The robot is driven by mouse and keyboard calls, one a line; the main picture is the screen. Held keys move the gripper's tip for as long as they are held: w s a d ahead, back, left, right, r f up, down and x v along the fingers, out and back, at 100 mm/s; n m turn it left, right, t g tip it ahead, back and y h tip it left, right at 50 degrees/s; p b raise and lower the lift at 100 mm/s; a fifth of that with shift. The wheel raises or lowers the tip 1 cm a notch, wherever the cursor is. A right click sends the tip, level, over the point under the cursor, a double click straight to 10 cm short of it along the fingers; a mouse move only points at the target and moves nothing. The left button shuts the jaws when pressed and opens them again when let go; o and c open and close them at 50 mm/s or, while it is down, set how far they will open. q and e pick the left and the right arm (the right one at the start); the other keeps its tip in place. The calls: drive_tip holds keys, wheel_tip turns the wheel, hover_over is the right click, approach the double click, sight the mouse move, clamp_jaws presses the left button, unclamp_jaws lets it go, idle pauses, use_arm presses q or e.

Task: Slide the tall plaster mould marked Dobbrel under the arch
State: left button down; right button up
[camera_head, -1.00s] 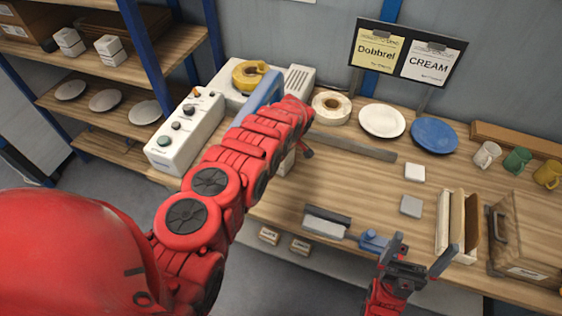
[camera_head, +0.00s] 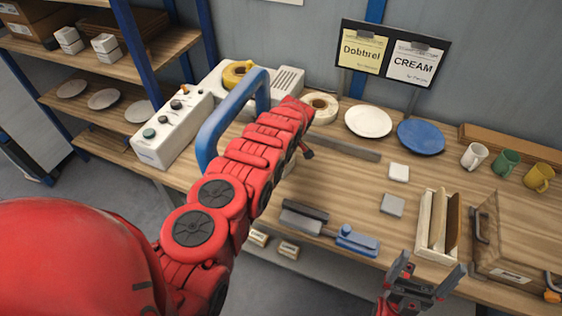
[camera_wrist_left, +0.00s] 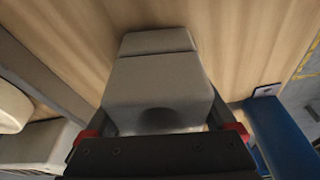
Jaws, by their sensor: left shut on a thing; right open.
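In the left wrist view my left gripper (camera_wrist_left: 163,135) is shut on a pale grey plaster mould (camera_wrist_left: 155,85), its red-tipped fingers on either side. No marking is readable on it. The blue arch (camera_wrist_left: 280,138) is to the right of the mould there, with a gap between them. In the head view the blue arch (camera_head: 217,124) stands on the bench just left of my left forearm, which hides part of it. My left gripper and most of the mould are hidden behind that forearm. My right gripper (camera_head: 428,272) is open and empty at the bench's front edge.
A sign board holds a yellow Dobbrel card (camera_head: 362,48) and a CREAM card (camera_head: 412,64). A control box (camera_head: 172,130), tape roll (camera_head: 320,107), plates (camera_head: 368,121), a grey bar (camera_head: 345,149) and a blue-handled tool (camera_head: 325,228) surround the arm. A slotted holder (camera_head: 437,240) stands right.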

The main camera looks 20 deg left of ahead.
idle(0.3)
use_arm(q)
unclamp_jaws()
drive_tip(key=shift+r, duration=0.15)
drive_tip(key=shift+d+r, duration=0.15)
drive_tip(key=shift+r, duration=0.4)
drive_tip(key=b+v, duration=0.2)
drive_tip(key=v, duration=0.5)
drive_tip(key=shift+b, duration=0.35)
drive_tip(key=p+v, duration=0.8)
drive_tip(key=v, duration=0.1)
drive_tip(key=shift+w, duration=0.1)
